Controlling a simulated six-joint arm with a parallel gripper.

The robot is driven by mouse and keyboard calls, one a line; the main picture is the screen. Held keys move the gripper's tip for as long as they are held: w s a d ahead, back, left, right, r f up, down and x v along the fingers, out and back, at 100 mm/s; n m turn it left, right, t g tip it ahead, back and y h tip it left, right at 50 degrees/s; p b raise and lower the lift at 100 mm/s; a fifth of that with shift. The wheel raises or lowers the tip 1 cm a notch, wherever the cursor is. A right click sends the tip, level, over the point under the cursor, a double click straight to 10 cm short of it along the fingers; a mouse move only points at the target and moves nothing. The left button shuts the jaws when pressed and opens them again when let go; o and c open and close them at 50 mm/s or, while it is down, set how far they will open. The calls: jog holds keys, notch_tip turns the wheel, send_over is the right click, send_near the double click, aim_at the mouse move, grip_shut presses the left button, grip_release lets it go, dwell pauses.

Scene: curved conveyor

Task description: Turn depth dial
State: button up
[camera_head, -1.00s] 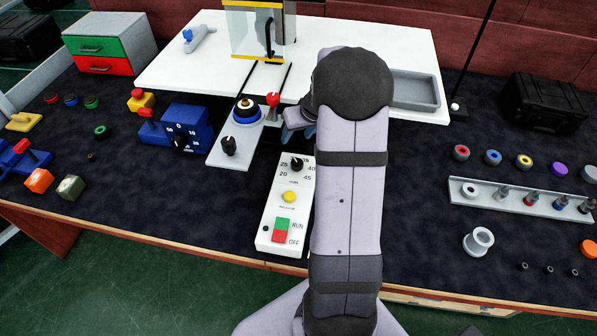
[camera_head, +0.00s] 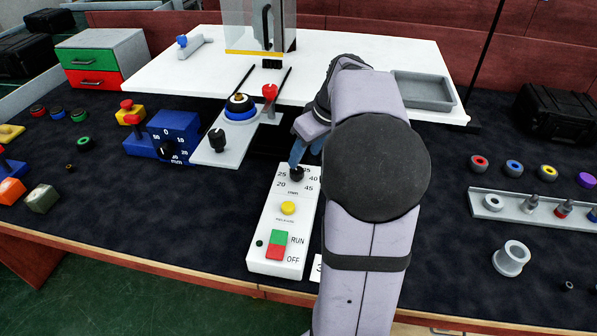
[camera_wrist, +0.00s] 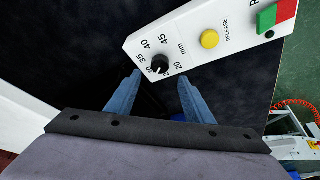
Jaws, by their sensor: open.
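A white control panel (camera_head: 271,215) carries a black dial (camera_head: 297,174) at its far end, with numbers from 20 to 45 and mm around it. In the wrist view the black dial (camera_wrist: 159,64) sits just beyond and between the fingertips. My gripper (camera_head: 302,160) has blue fingers, open and pointing down close to this dial. The wrist view shows the gripper (camera_wrist: 160,78) with a gap between its fingers and nothing held. A blue box (camera_head: 178,135) to the left has another black dial (camera_head: 168,150) with a numbered mm scale.
The panel also has a yellow button (camera_head: 288,208) and a green and red RUN/OFF switch (camera_head: 277,244). A grey plate (camera_head: 226,140) with a black knob (camera_head: 217,141) lies left of the gripper. A red-topped post (camera_head: 269,92) stands behind.

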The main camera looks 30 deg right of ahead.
aim_at(297, 170)
jog(key=shift+x, duration=3.7)
jog(key=shift+r, duration=0.1)
jog(key=c, duration=1)
